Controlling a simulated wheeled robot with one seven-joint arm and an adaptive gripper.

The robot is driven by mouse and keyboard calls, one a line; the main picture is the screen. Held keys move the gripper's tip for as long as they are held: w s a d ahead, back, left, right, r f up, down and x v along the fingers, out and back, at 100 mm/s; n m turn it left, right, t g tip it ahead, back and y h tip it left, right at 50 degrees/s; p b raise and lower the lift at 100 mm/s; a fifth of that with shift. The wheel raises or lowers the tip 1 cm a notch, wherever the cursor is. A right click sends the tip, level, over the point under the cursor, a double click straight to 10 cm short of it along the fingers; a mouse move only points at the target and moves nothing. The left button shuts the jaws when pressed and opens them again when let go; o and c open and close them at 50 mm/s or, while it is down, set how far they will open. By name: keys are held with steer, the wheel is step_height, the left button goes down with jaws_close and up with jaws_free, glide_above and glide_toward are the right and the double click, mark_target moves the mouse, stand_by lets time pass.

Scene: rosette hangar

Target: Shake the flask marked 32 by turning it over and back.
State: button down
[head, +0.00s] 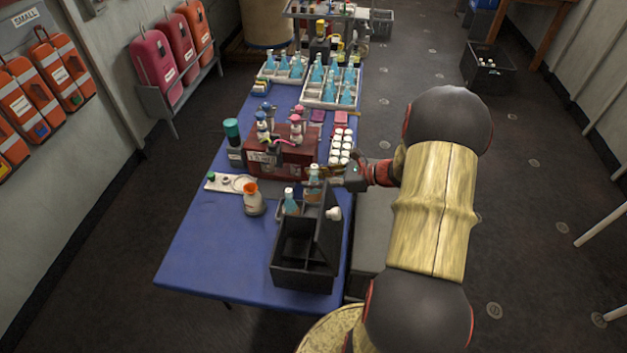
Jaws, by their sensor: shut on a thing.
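My gripper (328,184) reaches in from the right over the blue table and is shut on a small flask (313,187). The flask has a white cap, pale blue contents and an orange-brown patch. It looks upright, just behind the black divided box. Its number is too small to read, so I cannot tell whether it is the one marked 32. Another white-capped blue flask (290,205) stands just left of it, at the back of the box.
The black box (302,270) has a tall divider. A red-brown box (282,160) with figures on top, white-capped jars (341,146) and trays of blue flasks (335,98) lie behind. The table's front left (215,245) is clear.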

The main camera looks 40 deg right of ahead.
mark_target(314, 167)
steer(key=shift+r+p, duration=3)
steer(key=shift+r, duration=0.85)
